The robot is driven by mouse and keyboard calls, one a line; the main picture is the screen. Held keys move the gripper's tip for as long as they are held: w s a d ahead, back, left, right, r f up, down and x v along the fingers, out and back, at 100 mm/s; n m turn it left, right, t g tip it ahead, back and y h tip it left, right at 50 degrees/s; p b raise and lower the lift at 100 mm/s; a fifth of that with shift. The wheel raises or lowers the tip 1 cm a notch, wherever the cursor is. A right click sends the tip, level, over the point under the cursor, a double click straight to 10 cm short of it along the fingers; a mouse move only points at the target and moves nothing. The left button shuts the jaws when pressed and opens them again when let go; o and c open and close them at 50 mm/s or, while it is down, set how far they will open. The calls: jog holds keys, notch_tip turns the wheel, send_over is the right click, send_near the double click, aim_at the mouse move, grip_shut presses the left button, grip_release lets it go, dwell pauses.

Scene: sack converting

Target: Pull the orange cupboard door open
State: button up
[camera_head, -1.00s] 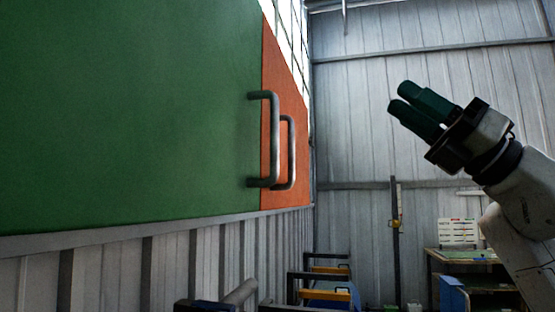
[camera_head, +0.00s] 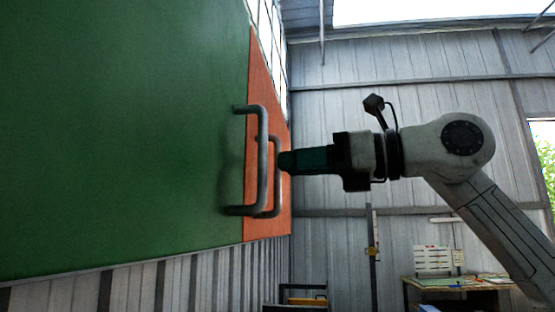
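The orange cupboard door (camera_head: 261,82) is a narrow upright panel at centre left, seen at a steep angle beyond a large green door (camera_head: 110,130). It looks shut, in line with the green door. Its grey bar handle (camera_head: 277,196) is partly hidden behind the nearer bar handle (camera_head: 263,165) of the green door. My gripper (camera_head: 283,161) comes in level from the right, its dark green fingertips just right of the orange door's handle. I cannot tell whether they touch it. The fingers overlap from this side, so their opening is hidden.
The green door's handle stands out close to the orange door's handle. A ribbed grey wall (camera_head: 150,285) lies below the doors. A workbench (camera_head: 460,283) and an upright post (camera_head: 373,250) stand at the back right.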

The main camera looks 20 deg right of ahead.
jog(key=shift+x, duration=1.85)
jog(key=shift+c, duration=0.3)
grip_shut()
jog(key=shift+p, duration=0.3)
